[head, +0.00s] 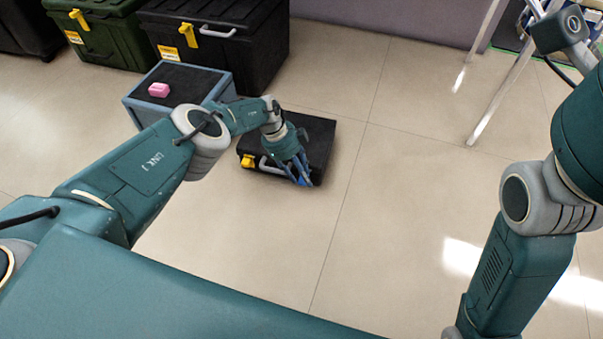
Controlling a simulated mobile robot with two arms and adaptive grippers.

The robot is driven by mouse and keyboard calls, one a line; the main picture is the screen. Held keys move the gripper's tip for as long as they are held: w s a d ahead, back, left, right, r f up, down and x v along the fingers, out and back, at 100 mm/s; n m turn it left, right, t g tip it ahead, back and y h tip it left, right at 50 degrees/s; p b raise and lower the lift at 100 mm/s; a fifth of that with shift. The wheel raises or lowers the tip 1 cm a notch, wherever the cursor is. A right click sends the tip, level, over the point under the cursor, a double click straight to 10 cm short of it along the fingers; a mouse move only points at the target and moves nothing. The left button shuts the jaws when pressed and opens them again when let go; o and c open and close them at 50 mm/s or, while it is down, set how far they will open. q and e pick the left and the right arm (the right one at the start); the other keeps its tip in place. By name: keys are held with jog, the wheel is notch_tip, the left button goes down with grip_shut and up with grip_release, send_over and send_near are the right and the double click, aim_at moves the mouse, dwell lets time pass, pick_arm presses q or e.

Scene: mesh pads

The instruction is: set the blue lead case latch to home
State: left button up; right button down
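A black case (320,134) lies on the floor in the head view. Its front has a yellow latch (247,161) at the left and a grey handle (268,167). My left gripper (302,178) points down at the case's front right part and covers it. Blue parts show at its tip; I cannot tell whether a blue latch is among them. Its finger opening and any contact are too small to make out. My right arm is at the right edge, its gripper out of view.
A blue-grey box (137,112) with a pink block (158,90) on its dark top stands left of the case. A large black case (255,52) and a green case (118,41) stand behind. Metal legs (500,95) stand at upper right. The floor right of the case is clear.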

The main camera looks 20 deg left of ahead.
pick_arm(q)
jog(key=shift+r, duration=0.1)
jog(key=shift+w, duration=0.1)
jog(key=shift+a+r, duration=0.25)
jog(key=shift+r, duration=0.2)
jog(key=v, duration=0.6)
jog(key=shift+r, duration=0.4)
jog(key=shift+a, duration=0.1)
